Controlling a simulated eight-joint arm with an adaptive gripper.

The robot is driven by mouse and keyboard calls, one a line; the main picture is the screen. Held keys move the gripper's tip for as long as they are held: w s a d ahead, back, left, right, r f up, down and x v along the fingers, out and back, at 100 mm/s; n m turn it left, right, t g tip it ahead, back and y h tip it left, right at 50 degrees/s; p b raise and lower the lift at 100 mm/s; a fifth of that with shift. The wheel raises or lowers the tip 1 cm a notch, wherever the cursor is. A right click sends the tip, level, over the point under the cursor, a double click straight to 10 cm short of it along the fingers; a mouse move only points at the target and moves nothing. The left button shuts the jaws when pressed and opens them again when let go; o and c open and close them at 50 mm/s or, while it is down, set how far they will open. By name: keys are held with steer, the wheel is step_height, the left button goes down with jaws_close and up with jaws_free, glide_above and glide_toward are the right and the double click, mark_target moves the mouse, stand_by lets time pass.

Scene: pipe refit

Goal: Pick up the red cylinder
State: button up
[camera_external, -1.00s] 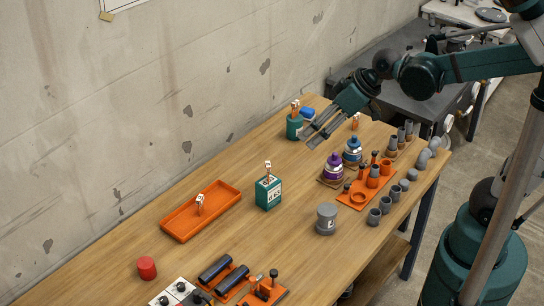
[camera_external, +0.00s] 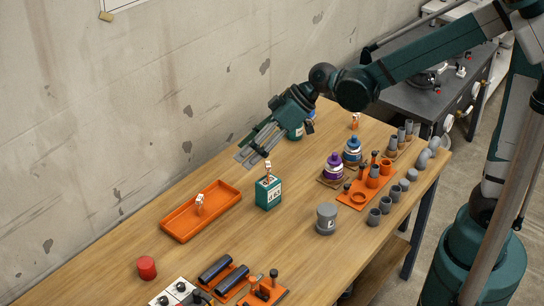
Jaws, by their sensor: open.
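The red cylinder (camera_external: 147,268) stands upright on the wooden table (camera_external: 115,288) at the lower left, near the wall side. Nothing touches it. My gripper (camera_external: 250,155) is open and empty. It is in the air above the table, up and to the right of the red cylinder and well apart from it. Its fingers point down and to the left.
An orange tray (camera_external: 180,232) lies between my gripper and the cylinder. A green box (camera_external: 268,192) stands below my gripper. Dark cylinders (camera_external: 215,269) and a white block (camera_external: 178,291) are right of and below the cylinder. A grey canister (camera_external: 326,219) stands mid-table.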

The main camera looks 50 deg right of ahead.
mark_target(151, 259)
steer(key=w+a+f+n+g+y, duration=0.1)
steer(key=w+a+f+n+y, duration=0.1)
steer(key=w+a+f, duration=0.35)
steer(key=w+a+f+n+y, duration=0.25)
steer(key=a+f, duration=0.35)
steer(key=a, duration=0.5)
steer(key=a+f+n+y, duration=0.1)
steer(key=a+f, duration=0.3)
steer(key=w+a+f+n+g, duration=0.1)
steer(key=a+f, duration=0.2)
steer(key=f, duration=0.1)
steer(key=a+f+n+g+y+b, duration=0.1)
steer(key=a+f, duration=0.3)
steer(key=f, duration=0.1)
steer(key=shift+w+a+n+y, duration=0.2)
steer(key=shift+a+n+y, duration=0.1)
steer(key=shift+n+y, duration=0.05)
steer(key=shift+r, duration=0.1)
steer(key=shift+x, duration=1.3)
steer(key=shift+a, duration=0.1)
steer(key=shift+b+x, duration=0.65)
steer(key=shift+x, duration=1.85)
